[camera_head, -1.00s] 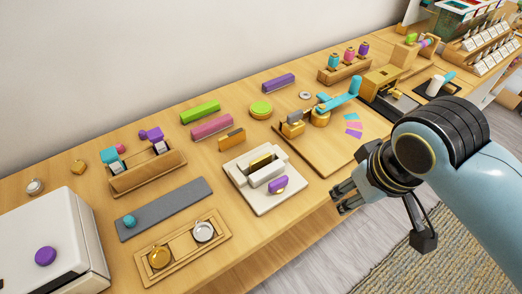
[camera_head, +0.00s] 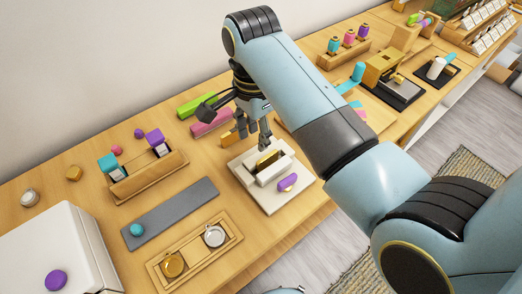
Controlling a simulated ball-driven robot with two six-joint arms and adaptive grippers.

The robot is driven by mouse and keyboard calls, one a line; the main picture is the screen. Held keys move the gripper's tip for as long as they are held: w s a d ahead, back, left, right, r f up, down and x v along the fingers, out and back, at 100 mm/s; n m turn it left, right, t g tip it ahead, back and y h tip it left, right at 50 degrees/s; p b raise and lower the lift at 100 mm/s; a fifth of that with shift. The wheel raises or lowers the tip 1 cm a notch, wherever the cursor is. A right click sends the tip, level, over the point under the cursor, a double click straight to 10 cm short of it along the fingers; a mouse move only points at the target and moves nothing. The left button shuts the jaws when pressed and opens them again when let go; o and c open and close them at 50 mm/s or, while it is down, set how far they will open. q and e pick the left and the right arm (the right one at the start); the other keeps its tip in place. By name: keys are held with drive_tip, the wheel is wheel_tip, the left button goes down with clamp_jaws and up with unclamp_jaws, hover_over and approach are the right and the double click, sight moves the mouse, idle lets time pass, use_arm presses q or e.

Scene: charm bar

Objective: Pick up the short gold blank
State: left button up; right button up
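A short gold piece (camera_head: 267,157) stands in the slot of the white block stand (camera_head: 246,180). A longer gold-orange bar (camera_head: 229,138) lies on the table just behind the stand and is partly hidden by my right gripper. My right gripper (camera_head: 254,136) points down from my arm, above the back edge of the white stand, close to the gold piece and seemingly apart from it. Its fingers look spread, with nothing visible between them. My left gripper is not in view.
A purple piece (camera_head: 287,182) sits at the front of the stand. Pink (camera_head: 211,124) and green (camera_head: 197,104) bars lie behind. A grey mat (camera_head: 170,215), a wooden tray (camera_head: 193,249) with round charms and a white machine (camera_head: 50,245) are to the left. My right arm hides the table's middle.

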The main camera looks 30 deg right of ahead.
sight(260, 160)
drive_tip(key=shift+s+f, duration=0.8)
drive_tip(key=shift+f, duration=0.1)
drive_tip(key=shift+w+d+f, duration=0.15)
drive_tip(key=shift+w+f, duration=0.1)
drive_tip(key=shift+f, duration=0.6)
wheel_tip(260, 160, down, 3)
drive_tip(key=shift+d+r+p, duration=0.1)
drive_tip(key=shift+r+p, duration=0.05)
drive_tip(key=shift+p, duration=0.45)
drive_tip(key=shift+s+f, duration=0.15)
drive_tip(key=shift+f, duration=0.6)
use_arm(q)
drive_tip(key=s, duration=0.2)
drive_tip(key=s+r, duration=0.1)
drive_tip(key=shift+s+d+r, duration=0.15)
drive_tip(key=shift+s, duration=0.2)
use_arm(e)
clamp_jaws()
